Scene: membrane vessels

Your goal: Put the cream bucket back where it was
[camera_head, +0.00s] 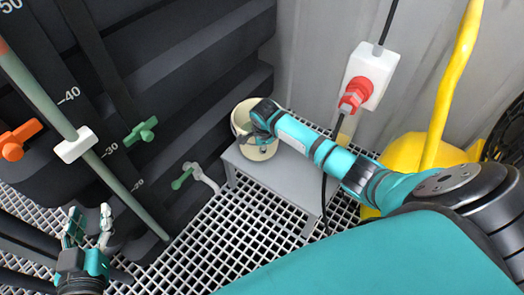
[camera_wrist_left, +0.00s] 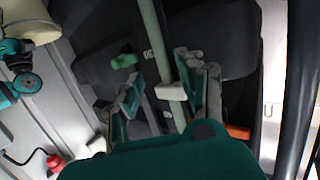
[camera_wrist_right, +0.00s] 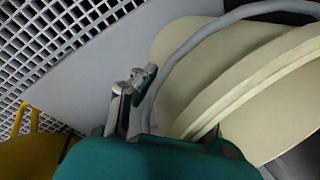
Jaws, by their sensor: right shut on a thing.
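The cream bucket (camera_head: 243,112) is at the back end of a low grey bench (camera_head: 283,185), against the dark tank. It looks upright; I cannot tell whether its base touches the bench top. My right gripper (camera_head: 262,137) is at the bucket's near side. In the right wrist view, the bucket (camera_wrist_right: 200,50) fills the right side, and my right gripper's fingers (camera_wrist_right: 138,95) are shut on its grey handle (camera_wrist_right: 205,35). My left gripper (camera_head: 88,226) is open and empty at the lower left, away from the bucket. The bucket also shows in the left wrist view (camera_wrist_left: 36,24).
The tank carries a green valve handle (camera_head: 141,134), an orange one (camera_head: 18,140) and a lower outlet with a green lever (camera_head: 182,178). A white box with a red plug (camera_head: 367,78) hangs on the wall. A yellow object (camera_head: 405,152) stands right of the bench. The floor is white grating.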

